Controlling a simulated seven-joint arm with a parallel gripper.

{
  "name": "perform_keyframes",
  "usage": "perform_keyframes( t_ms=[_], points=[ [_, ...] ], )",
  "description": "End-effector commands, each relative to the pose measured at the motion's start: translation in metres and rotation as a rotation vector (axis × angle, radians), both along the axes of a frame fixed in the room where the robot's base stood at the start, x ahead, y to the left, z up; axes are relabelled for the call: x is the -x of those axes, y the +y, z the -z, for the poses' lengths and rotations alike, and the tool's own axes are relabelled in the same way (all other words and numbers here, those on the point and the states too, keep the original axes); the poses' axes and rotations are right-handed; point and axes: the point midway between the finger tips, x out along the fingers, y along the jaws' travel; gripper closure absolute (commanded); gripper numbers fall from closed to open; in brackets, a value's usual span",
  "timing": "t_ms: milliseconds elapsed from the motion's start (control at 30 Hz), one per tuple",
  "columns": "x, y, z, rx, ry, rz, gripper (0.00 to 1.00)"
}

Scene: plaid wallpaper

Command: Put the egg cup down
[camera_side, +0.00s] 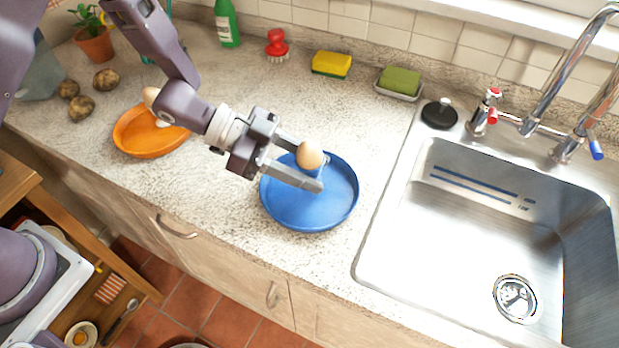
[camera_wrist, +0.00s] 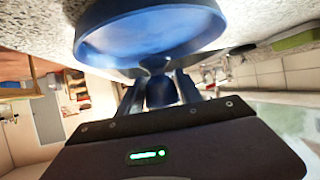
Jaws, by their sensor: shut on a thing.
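My gripper (camera_side: 319,172) is shut on the egg cup over the blue plate (camera_side: 290,213). The brown egg (camera_side: 309,154) sits upright in the cup, above the fingers. In the side view the cup is almost wholly hidden behind the near finger and below the egg. In the wrist view the fingers (camera_wrist: 160,88) reach toward the blue plate (camera_wrist: 150,38), with a dark blue shape between them that I cannot make out clearly. I cannot tell whether the cup's foot touches the plate.
An orange plate (camera_side: 133,143) lies to the left, with potatoes (camera_side: 80,107) behind it. A red brush (camera_side: 276,46), a yellow sponge (camera_side: 331,64) and a green soap (camera_side: 399,81) stand along the wall. The sink (camera_side: 470,240) is on the right. The counter behind the blue plate is clear.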

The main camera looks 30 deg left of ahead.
Motion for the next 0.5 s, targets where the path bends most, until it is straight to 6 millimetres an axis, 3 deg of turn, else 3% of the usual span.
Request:
perform_keyframes(
  t_ms=[100, 167, 500],
  points=[
    [0.0, 0.0, 0.023, 0.0, 0.003, 0.0, 0.99],
    [0.0, 0.0, 0.028, 0.001, 0.001, 0.0, 0.99],
    [0.0, 0.0, 0.031, 0.001, -0.001, 0.0, 0.99]
  ],
)
